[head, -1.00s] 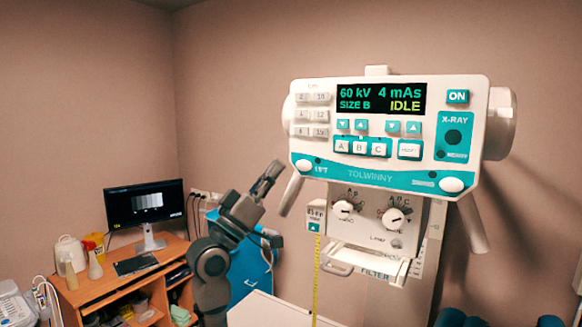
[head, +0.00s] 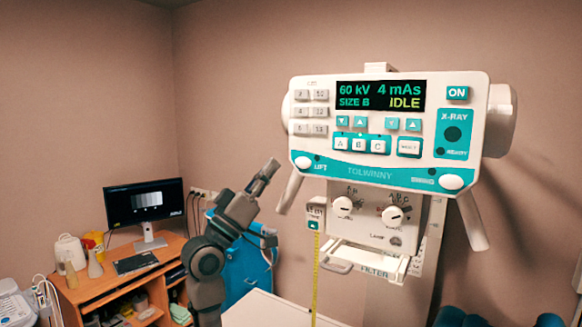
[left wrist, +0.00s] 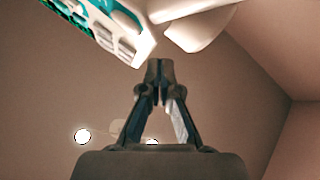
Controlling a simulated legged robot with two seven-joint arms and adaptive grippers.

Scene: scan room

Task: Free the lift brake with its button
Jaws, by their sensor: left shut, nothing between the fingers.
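The white and teal X-ray control head (head: 340,185) hangs at the right in the head view. Its display (head: 380,97) reads 60 kV, 4 mAs, SIZE B and IDLE. A white oval button (head: 303,162) sits at its lower left corner beside the word LIFT; another white oval button (head: 451,182) is at the lower right. My left gripper (head: 269,166) is shut and empty, pointing up, left of the LIFT button in the picture and apart from it. The left wrist view shows its closed fingertips (left wrist: 160,66) just below the panel's edge (left wrist: 130,45). My right gripper is not in view.
A downward handle (head: 292,190) lies between my left gripper and the collimator knobs (head: 345,205). A filter tray (head: 370,260) and a yellow tape (head: 316,275) are below. A wooden desk (head: 100,285) with a monitor (head: 145,203) stands at the left.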

